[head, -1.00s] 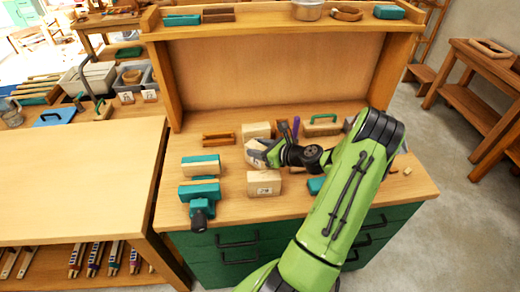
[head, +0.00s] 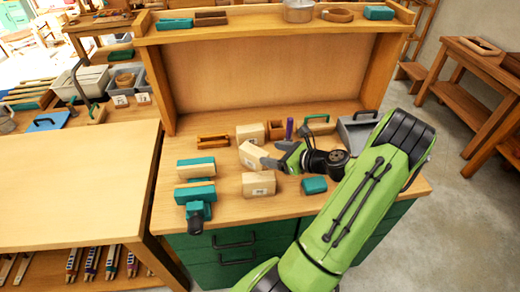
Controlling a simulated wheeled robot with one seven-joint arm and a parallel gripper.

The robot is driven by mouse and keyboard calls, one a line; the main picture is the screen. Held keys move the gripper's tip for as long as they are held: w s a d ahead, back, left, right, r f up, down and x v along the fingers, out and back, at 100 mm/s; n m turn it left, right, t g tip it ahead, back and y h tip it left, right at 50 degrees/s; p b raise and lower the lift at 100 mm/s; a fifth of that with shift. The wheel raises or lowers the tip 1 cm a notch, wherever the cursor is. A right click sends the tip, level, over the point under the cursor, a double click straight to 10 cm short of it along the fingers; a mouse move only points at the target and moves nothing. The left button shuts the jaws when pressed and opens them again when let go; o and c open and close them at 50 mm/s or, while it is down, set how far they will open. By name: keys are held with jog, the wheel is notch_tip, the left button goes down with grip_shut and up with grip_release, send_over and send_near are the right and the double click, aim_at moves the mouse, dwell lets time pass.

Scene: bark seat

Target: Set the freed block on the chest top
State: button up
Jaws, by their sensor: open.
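The chest top (head: 230,211) is a wooden surface over green drawers. A pale wooden block (head: 252,155) rests on it, turned at an angle, just left of my gripper's fingertips. I cannot tell whether this is the freed block. My gripper (head: 273,159) is open and low over the chest top, its fingers pointing left toward that block. Whether a finger touches it is unclear. A second pale block (head: 258,184) with a dark mark on its front stands nearer the front. A third pale block (head: 250,132) stands behind.
A teal vise (head: 196,194) with a pale piece between its jaws stands at the left. Bare wood shows at the front.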

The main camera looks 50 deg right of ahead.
jog(key=w+a+r+n+g+y, duration=0.1)
jog(key=a+r+n+g, duration=0.35)
jog(key=a+n, duration=0.6)
jog(key=w+a+r+n+g, duration=0.1)
jog(key=a+r+n+g, duration=0.35)
jog(key=a+n, duration=0.6)
jog(key=s+a+r+n+h, duration=0.1)
jog(key=s+a+r+n, duration=0.3)
jog(key=s+a+n, duration=0.1)
jog(key=s+a+r+n+t+h, duration=0.1)
jog(key=s+a+r+n, duration=0.3)
jog(key=s+a+n, duration=0.2)
jog(key=s+n, duration=0.2)
jog(key=n, duration=0.1)
jog(key=shift+d, duration=0.15)
